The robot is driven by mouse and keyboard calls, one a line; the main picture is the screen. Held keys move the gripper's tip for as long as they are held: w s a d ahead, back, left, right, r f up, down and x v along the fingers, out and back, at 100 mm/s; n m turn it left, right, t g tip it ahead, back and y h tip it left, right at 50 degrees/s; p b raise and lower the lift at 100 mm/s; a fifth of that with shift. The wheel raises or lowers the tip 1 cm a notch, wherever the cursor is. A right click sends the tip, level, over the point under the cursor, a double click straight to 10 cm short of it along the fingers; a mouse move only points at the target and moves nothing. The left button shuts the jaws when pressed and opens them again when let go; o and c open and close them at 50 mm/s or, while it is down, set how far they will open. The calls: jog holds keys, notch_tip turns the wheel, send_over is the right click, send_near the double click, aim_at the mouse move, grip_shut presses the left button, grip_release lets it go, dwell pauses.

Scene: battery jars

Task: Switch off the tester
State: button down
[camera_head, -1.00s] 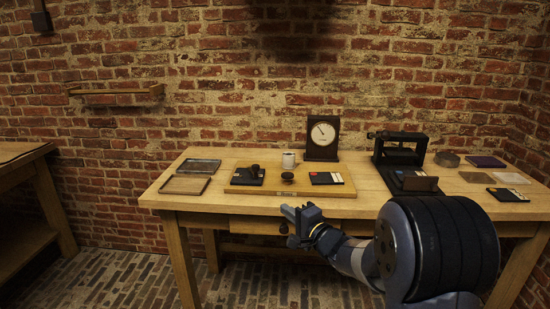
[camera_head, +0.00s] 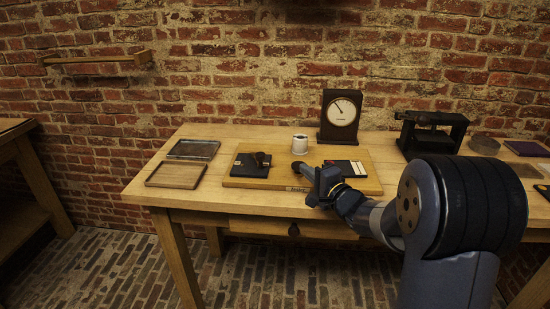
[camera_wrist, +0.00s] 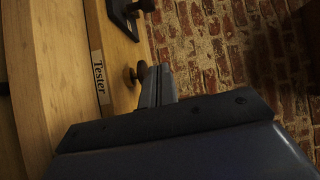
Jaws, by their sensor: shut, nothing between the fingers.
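The tester is a wooden board (camera_head: 236,182) on the table, with the label "Tester" (camera_wrist: 98,72) on its front edge in the wrist view. A dark round knob (camera_head: 299,172) stands at the board's middle; it also shows in the wrist view (camera_wrist: 141,72). A black plate with a dark lever (camera_head: 258,159) is on the board's left part, partly seen in the wrist view (camera_wrist: 122,16). A black box with a pale and red strip (camera_head: 340,166) is on the right. My gripper (camera_head: 312,174) is shut and empty, its fingertips (camera_wrist: 159,70) close beside the knob; contact is unclear.
A white mug (camera_head: 300,144) and a dial clock or gauge (camera_head: 341,112) stand behind the board. Two shallow trays (camera_head: 193,149) (camera_head: 176,174) lie to the left. A black press-like frame (camera_head: 431,133) is at right. The table's front left (camera_head: 150,196) is clear.

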aim_at(257, 155)
jog(key=b+x, duration=0.1)
jog(key=x, duration=0.8)
jog(key=shift+f, duration=0.1)
jog(key=a+b, duration=0.1)
jog(key=a, duration=0.2)
jog(key=shift+s+a+b, duration=0.15)
jog(key=shift+b, duration=0.2)
jog(key=shift+s+a, duration=0.2)
jog(key=shift+a, duration=0.3)
